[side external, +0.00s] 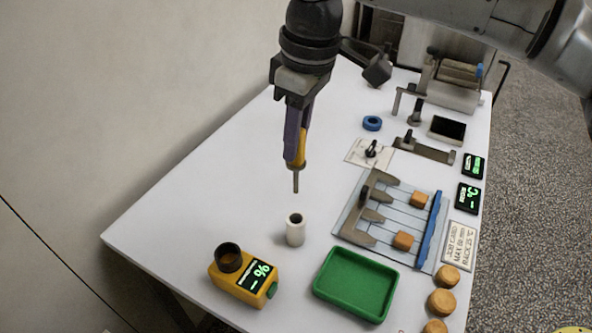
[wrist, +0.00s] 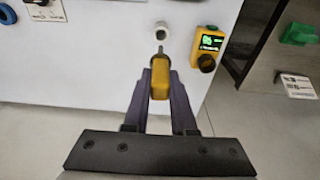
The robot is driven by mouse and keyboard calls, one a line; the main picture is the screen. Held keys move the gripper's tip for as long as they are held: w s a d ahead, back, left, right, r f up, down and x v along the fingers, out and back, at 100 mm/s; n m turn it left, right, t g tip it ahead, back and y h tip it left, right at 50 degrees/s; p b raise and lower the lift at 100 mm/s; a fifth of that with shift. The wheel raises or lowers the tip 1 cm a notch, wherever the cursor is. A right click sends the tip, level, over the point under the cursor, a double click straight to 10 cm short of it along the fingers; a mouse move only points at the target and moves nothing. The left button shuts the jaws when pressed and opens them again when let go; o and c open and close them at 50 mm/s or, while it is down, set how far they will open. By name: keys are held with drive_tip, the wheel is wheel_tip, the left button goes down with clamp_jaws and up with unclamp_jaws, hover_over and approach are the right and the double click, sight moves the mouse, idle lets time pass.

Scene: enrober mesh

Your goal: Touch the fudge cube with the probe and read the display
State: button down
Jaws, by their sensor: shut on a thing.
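My gripper (side external: 296,158) is shut on a yellow probe (side external: 301,147) with a thin metal tip pointing down. The tip hangs above a white hollow cylinder (side external: 295,230), apart from it. The wrist view also shows my gripper (wrist: 160,84), the yellow probe (wrist: 160,82) and the white cylinder (wrist: 162,31). Two orange-brown cubes, one farther back (side external: 418,200) and one nearer (side external: 403,240), rest on the wire rack (side external: 376,232); I cannot tell which is fudge. A black display (side external: 468,197) right of the rack shows dashes and what looks like °C. The probe touches neither cube.
A yellow meter (side external: 244,281) with a % display stands front left. A green tray (side external: 318,290) and several round orange-brown pieces (side external: 446,276) are in front. A blue bar (side external: 429,232) edges the rack. Brackets (side external: 424,149) and a roller unit (side external: 450,86) stand behind. The table's left is clear.

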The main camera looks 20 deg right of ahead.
wheel_tip(320, 180, up, 4)
drive_tip(key=shift+r, duration=0.2)
drive_tip(key=shift+w+a, duration=0.25)
drive_tip(key=shift+w, duration=0.05)
drive_tip(key=f, duration=0.2)
drive_tip(key=f+m, duration=0.1)
drive_tip(key=shift+w+d+f, duration=0.2)
drive_tip(key=shift+d+f, duration=0.15)
drive_tip(key=shift+d, duration=0.05)
drive_tip(key=s+d+f+m, duration=0.1)
drive_tip(key=s+d, duration=0.3)
drive_tip(key=d, duration=0.5)
drive_tip(key=s+d+f+m, duration=0.2)
drive_tip(key=s+d+f, duration=0.2)
drive_tip(key=d, duration=0.6)
drive_tip(key=shift+s+m, duration=0.3)
drive_tip(key=shift+s, duration=0.05)
